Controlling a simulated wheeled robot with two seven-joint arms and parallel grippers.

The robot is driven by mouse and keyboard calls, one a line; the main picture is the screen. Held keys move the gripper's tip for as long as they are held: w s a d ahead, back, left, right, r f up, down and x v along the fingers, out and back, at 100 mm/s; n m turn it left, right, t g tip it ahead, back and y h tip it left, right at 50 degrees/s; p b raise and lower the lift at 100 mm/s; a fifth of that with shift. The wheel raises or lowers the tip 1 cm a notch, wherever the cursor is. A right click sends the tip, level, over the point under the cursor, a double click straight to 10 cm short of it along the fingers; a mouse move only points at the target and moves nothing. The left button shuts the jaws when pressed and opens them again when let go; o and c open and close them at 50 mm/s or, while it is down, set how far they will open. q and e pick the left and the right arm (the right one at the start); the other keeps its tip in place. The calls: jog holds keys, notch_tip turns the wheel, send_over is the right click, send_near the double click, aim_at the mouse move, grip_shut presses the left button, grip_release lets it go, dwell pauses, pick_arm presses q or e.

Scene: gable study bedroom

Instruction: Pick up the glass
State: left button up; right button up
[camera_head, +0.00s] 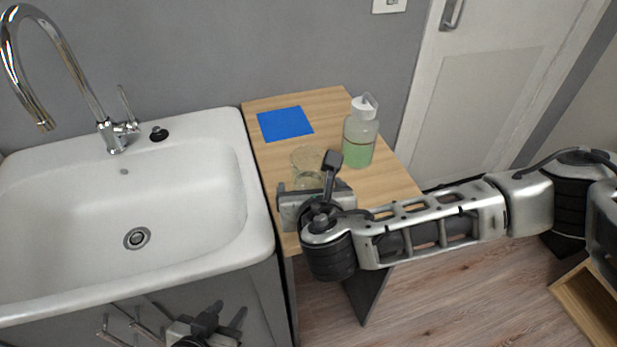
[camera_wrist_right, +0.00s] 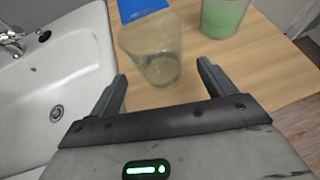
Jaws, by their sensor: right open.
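The glass (camera_head: 307,160) is clear and stands on the small wooden side table (camera_head: 398,187) beside the sink. In the right wrist view the glass (camera_wrist_right: 150,52) is just beyond the fingertips, roughly in front of the gap between them. My right gripper (camera_wrist_right: 160,82) is open and empty, with its fingers pointing toward the glass. In the head view my right gripper (camera_head: 312,178) partly hides the lower part of the glass. My left gripper (camera_head: 212,320) is low in front of the sink cabinet, away from the table; its jaw opening is unclear.
A soap bottle (camera_head: 360,135) with green liquid stands right of and behind the glass. A flat blue square (camera_head: 285,123) lies at the back of the table. A white sink (camera_head: 190,190) with a chrome faucet (camera_head: 113,135) adjoins the table on the left.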

aim_at(307, 167)
jog(key=x, duration=0.5)
jog(key=c, duration=1.2)
jog(key=shift+w+r, duration=0.1)
jog(key=shift+r, duration=0.15)
jog(key=shift+r, duration=0.8)
jog(key=shift+s+a+r+b, duration=0.1)
jog(key=shift+s+a+r, duration=0.25)
jog(key=shift+s+r, duration=1.7)
jog(key=shift+s+a+r+b, duration=0.15)
jog(key=shift+s+a+r, duration=0.2)
jog(key=shift+s+r, duration=1.75)
jog(key=shift+s+a+r+b, duration=0.1)
jog(key=shift+s+a+r, duration=0.25)
jog(key=shift+s+r, duration=1.7)
jog(key=shift+s+f, duration=0.75)
